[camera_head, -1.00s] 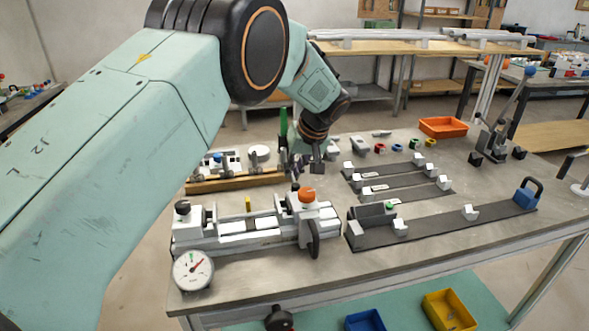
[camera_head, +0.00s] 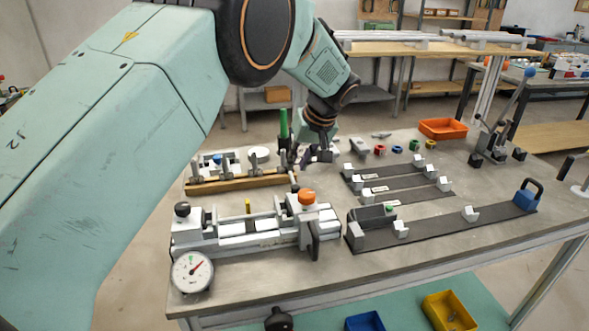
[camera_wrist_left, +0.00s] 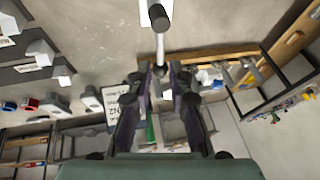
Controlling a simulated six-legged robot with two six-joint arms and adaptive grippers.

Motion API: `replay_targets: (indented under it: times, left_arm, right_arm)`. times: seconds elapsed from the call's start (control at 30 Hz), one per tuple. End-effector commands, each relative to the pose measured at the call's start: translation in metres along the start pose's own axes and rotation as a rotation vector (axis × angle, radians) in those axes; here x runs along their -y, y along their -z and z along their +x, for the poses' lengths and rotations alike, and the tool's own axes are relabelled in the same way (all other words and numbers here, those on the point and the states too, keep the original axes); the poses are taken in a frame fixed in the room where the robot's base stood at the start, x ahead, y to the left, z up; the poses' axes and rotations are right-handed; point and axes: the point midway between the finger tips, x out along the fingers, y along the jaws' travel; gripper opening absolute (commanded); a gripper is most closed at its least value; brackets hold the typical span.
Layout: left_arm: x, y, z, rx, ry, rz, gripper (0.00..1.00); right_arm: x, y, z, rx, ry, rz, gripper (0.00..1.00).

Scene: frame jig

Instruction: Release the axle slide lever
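The axle jig (camera_head: 265,240) is a long light-grey fixture at the front left of the bench, with an orange knob (camera_head: 306,197) and a black lever handle (camera_head: 314,240) at its right end. Behind that end is a small pale rod with dark ends (camera_head: 294,182). In the left wrist view a pale rod (camera_wrist_left: 160,50) with black ends runs toward my fingers; I cannot tell for sure which lever it is. My left gripper (camera_head: 306,158) is above the bench behind the jig. Its fingers (camera_wrist_left: 161,72) are apart, with the rod's near black end between their tips; contact is unclear. My right gripper is out of view.
A dial gauge (camera_head: 192,271) stands at the jig's front left corner. A wooden rack with clamps (camera_head: 240,182) and a green upright (camera_head: 284,124) lie close behind. Dark rails with white blocks (camera_head: 440,228) fill the right. An orange tray (camera_head: 443,128) is at the back.

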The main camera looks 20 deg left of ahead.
Motion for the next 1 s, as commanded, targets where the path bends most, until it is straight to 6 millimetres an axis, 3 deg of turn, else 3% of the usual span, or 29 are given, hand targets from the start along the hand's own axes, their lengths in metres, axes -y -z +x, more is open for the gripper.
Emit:
replay_targets:
  times: [0.2,0.4,1.0]
  left_arm:
    - [0.0,0.0,-0.046,-0.002,-0.001,0.0,0.2]
    - [0.0,0.0,-0.071,0.0,0.001,0.0,0.2]
    - [0.0,0.0,-0.079,0.002,0.001,0.0,0.2]
  right_arm:
    - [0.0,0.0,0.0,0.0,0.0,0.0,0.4]
    - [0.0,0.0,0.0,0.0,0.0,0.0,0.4]
    - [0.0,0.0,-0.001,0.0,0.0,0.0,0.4]
